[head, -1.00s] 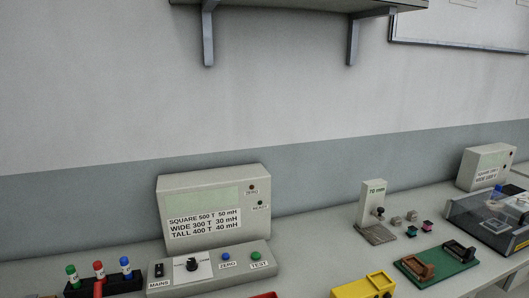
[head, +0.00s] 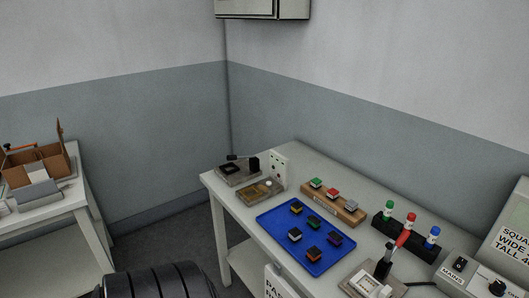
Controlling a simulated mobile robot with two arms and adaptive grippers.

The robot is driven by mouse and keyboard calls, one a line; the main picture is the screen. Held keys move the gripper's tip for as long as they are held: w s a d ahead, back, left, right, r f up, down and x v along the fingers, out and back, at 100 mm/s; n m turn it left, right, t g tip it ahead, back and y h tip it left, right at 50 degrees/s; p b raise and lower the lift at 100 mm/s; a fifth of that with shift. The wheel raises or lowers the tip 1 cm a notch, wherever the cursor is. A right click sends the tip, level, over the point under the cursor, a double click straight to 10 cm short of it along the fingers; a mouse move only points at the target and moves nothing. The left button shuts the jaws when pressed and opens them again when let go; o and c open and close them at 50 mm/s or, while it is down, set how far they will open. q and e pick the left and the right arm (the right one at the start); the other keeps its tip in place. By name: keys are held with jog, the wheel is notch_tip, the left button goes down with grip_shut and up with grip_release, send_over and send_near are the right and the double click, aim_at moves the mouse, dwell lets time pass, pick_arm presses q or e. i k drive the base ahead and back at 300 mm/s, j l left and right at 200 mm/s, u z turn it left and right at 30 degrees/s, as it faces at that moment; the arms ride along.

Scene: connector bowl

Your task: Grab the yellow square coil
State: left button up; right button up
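Several small dark coils with coloured parts lie spread on a blue tray (head: 272,229) on the bench in the head view. One with a yellowish top (head: 297,207) lies near the tray's far left part. Another with an orange-yellow part (head: 313,253) lies near its front. They are too small for me to tell which one is the yellow square coil. Neither of my grippers shows in the head view. A dark ribbed part at the bottom edge is probably mine.
A wooden block (head: 347,212) with green, red and grey pieces stands behind the tray. A black rack (head: 404,238) holds green, red and blue-topped pieces. A grey fixture (head: 239,173) stands at the bench's far left. Another table (head: 51,207) with a cardboard box (head: 54,161) is at left.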

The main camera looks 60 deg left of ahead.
aim_at(296, 207)
jog(key=u, duration=1.6)
jog(key=i+j+z, duration=0.15)
jog(key=z, duration=0.2)
jog(key=i+j+z, duration=0.1)
jog(key=j+z, duration=0.4)
jog(key=z, duration=0.2)
jog(key=i, duration=0.05)
